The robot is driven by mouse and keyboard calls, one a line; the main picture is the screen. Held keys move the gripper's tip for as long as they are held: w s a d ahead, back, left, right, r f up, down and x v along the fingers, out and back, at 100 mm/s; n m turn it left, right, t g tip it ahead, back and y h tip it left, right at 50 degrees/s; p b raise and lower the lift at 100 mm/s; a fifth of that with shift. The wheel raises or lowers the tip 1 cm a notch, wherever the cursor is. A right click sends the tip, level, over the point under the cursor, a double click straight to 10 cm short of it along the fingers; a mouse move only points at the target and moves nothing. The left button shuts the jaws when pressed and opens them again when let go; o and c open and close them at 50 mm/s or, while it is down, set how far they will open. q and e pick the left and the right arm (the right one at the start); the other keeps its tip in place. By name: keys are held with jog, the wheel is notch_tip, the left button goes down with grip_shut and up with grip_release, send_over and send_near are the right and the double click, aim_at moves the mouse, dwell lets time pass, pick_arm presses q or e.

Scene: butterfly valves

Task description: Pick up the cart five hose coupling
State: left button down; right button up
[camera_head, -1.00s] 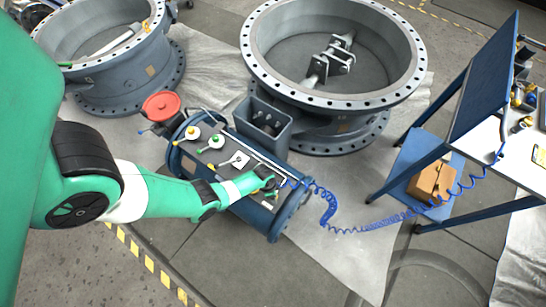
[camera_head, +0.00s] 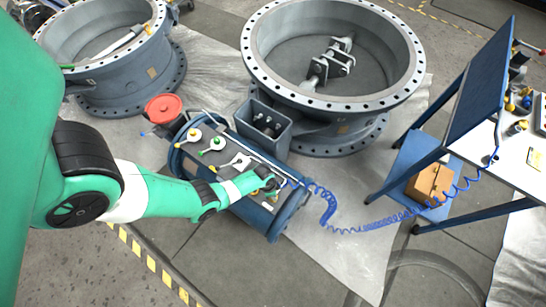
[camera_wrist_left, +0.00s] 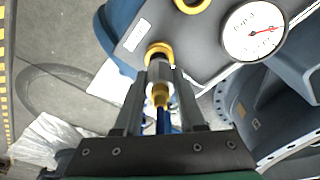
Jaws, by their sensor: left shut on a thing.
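The hose coupling (camera_wrist_left: 160,94), brass and silver with a blue hose on its near end, sits between the fingers of my left gripper (camera_wrist_left: 159,78) in the left wrist view. The gripper is shut on it. Its far end lines up with a yellow-ringed port (camera_wrist_left: 158,50) on a dark panel; I cannot tell whether they are joined. In the head view my left gripper (camera_head: 270,184) is at the right end of the panel on the blue cylindrical cart (camera_head: 262,216), and the coupling is too small to make out there. My right gripper is not in view.
A coiled blue hose (camera_head: 328,206) runs from the cart to the blue-framed workbench (camera_head: 405,170). A white pressure gauge (camera_wrist_left: 253,30) is beside the port. Large flanged valve bodies (camera_head: 335,95) stand behind, and a red round part (camera_head: 163,107) is at the cart's left end.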

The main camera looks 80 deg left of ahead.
pick_arm(q)
jog(key=s+d+r+p, duration=0.5)
jog(key=d+r+p, duration=0.5)
jog(key=d, duration=0.3)
jog(key=shift+s+r, duration=0.15)
jog(key=shift+r, duration=0.25)
